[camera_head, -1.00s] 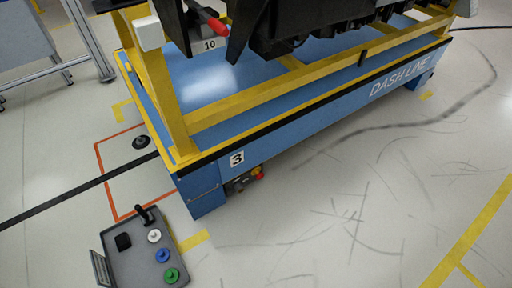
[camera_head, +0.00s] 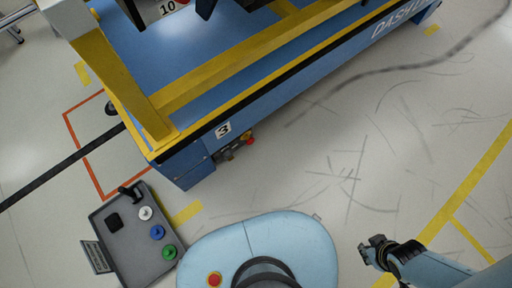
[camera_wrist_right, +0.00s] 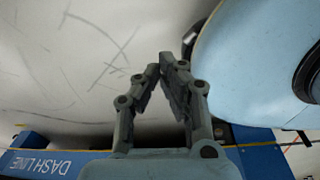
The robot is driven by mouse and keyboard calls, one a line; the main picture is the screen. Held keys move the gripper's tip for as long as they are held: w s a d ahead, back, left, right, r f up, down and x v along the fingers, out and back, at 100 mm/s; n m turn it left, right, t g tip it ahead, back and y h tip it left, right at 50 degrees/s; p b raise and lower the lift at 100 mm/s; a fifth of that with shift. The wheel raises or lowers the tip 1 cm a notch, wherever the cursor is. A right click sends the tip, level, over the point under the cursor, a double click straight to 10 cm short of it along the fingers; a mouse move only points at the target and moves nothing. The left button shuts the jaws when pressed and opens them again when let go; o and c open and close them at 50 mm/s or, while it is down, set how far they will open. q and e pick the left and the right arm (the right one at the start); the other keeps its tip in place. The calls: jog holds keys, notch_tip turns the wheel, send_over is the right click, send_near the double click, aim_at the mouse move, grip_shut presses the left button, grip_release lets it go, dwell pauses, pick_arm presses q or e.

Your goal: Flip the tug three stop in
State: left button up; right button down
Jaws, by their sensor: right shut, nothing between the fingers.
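The blue tug or cart marked 3 (camera_head: 180,165) has a number plate (camera_head: 223,129) on its near end corner. A small red knob with yellow around it (camera_head: 250,141) sticks out low beside that plate, next to dark fittings (camera_head: 230,152). My right gripper (camera_head: 374,247) is low over the floor, to the right of and well apart from the red knob. In the right wrist view its fingertips (camera_wrist_right: 167,62) come together with nothing between them. The red knob is not clearly visible there. My left gripper is not in view.
A grey control box (camera_head: 140,250) with black, white, blue and green knobs stands at lower left. Yellow frame rails (camera_head: 240,80) sit on the blue cart. My own rounded base fills the bottom middle. The scuffed floor (camera_head: 330,180) between cart and gripper is clear.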

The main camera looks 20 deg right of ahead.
pick_arm(q)
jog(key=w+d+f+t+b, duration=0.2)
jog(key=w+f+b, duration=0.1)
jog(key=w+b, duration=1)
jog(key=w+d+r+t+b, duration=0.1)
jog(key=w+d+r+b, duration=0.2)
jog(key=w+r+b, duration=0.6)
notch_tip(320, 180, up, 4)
jog(key=b, duration=0.3)
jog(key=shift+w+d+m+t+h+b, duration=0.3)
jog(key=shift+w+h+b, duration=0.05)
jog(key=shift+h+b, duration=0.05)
pick_arm(e)
jog(key=w+a+f+m+t+y, duration=0.1)
jog(key=w+a+f+m, duration=0.3)
jog(key=w+m, duration=0.7)
jog(key=w+a+f+m+t+y, duration=0.1)
jog(key=w+a+f+m+t, duration=0.3)
jog(key=w+m, duration=0.7)
jog(key=w+a+f+m+t+y, duration=0.2)
jog(key=w+a+f+m, duration=0.3)
jog(key=w+m, duration=0.6)
jog(key=shift+w+a+t, duration=0.3)
jog(key=shift+w+a, duration=0.15)
jog(key=shift+w, duration=0.8)
jog(key=shift+f, duration=0.15)
